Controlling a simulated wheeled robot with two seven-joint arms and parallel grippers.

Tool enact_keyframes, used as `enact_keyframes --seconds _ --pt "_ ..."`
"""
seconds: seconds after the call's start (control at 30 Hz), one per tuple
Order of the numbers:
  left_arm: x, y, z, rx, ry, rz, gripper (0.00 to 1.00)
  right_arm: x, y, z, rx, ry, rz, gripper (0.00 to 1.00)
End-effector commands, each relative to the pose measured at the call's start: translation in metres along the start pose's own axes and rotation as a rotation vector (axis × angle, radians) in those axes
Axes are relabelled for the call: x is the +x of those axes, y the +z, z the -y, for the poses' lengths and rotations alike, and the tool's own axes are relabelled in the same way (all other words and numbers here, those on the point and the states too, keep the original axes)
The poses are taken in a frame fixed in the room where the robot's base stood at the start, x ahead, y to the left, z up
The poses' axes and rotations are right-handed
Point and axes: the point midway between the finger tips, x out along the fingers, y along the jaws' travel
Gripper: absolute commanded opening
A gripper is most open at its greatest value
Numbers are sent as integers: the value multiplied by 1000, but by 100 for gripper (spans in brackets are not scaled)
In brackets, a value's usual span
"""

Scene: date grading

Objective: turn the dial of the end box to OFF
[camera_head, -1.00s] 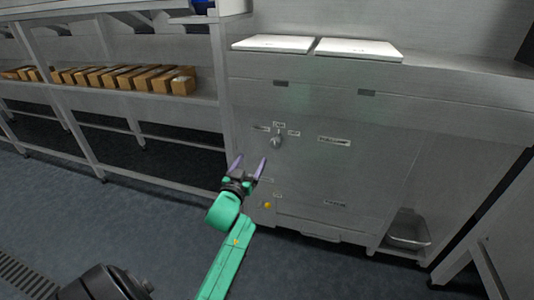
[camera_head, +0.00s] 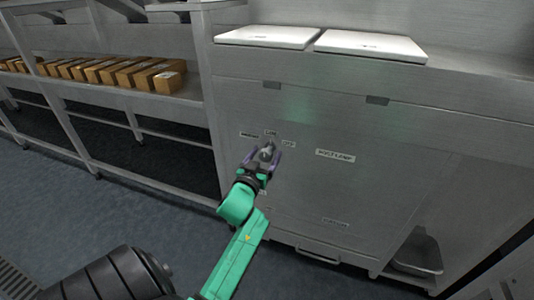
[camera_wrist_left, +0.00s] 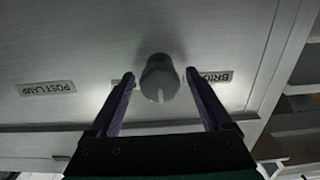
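The grey round dial (camera_head: 267,147) is on the front of the steel cabinet (camera_head: 300,200), with small labels to its left, above it and to its right (camera_head: 288,143). In the left wrist view the dial (camera_wrist_left: 160,70) shows a pale pointer mark towards the bottom of that picture. My left gripper (camera_head: 264,156) is at the dial, open, with one purple finger on each side of it. In the wrist view gaps show between the fingertips and the dial. The small label lettering is hard to read. My right gripper is not in view.
Two white boards (camera_head: 370,46) lie on the cabinet top. A POST LAMP plate (camera_head: 335,155) is right of the dial. A shelf at left holds a row of brown boxes (camera_head: 168,82). A metal tray (camera_head: 418,252) sits low at right. The floor at left is clear.

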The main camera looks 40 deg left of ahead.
Motion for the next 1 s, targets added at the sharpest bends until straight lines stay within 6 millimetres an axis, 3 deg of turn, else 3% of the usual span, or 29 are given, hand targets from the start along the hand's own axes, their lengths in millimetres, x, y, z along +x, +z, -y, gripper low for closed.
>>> enact_keyframes --seconds 0.03,0.2,0.63,1.0 --pt "0 0 0 0 0 0 67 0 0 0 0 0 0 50" --pt "0 0 0 0 0 0 2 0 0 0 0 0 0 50" --pt "0 -1 0 66 0 0 0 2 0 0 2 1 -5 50" --pt "0 -1 0 339 -1 2 0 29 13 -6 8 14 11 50"
